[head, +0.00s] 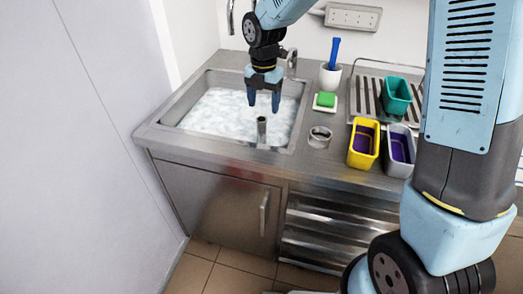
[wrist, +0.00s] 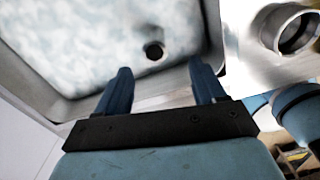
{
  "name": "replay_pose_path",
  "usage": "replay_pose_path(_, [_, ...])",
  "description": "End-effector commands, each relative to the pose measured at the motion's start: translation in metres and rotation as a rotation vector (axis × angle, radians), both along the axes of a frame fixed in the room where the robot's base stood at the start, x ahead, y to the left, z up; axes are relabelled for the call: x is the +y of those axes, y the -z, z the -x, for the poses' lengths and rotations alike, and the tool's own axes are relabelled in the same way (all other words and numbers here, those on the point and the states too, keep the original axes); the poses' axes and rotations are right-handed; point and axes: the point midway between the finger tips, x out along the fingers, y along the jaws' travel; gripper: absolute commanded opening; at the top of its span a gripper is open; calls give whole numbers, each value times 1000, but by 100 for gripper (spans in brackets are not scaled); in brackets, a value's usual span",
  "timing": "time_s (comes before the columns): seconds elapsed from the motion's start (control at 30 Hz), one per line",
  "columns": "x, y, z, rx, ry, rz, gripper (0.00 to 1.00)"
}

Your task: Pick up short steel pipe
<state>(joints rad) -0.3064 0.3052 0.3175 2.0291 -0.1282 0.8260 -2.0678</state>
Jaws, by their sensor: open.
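A short steel pipe (head: 261,131) stands upright in the sink's white foam near its front edge, its lower part hidden. In the wrist view its dark round open end (wrist: 153,50) shows, slightly beyond the fingertips and between their lines. My gripper (head: 264,103) is open and empty, fingers pointing down, a little above the pipe and apart from it. Its two blue fingers (wrist: 160,72) are spread in the wrist view.
The sink (head: 160,122) is full of foam. To its right on the counter lie a wide steel ring (head: 319,137), a green sponge (head: 326,99), a white cup (head: 330,77) with a blue-handled tool, and yellow (head: 361,157), grey (head: 399,166) and green (head: 396,97) containers. A tap stands behind.

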Motion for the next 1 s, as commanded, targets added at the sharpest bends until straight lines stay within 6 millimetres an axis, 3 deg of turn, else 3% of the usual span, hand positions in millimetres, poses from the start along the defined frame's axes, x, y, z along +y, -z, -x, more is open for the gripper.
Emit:
replay_pose_path(0.3, [1, 52, 0, 2, 0, 0, 69])
replay_pose_path(0.57, [1, 67, -1, 0, 2, 0, 69])
replay_pose_path(1.0, [7, 114, -5, 1, 3, 0, 69])
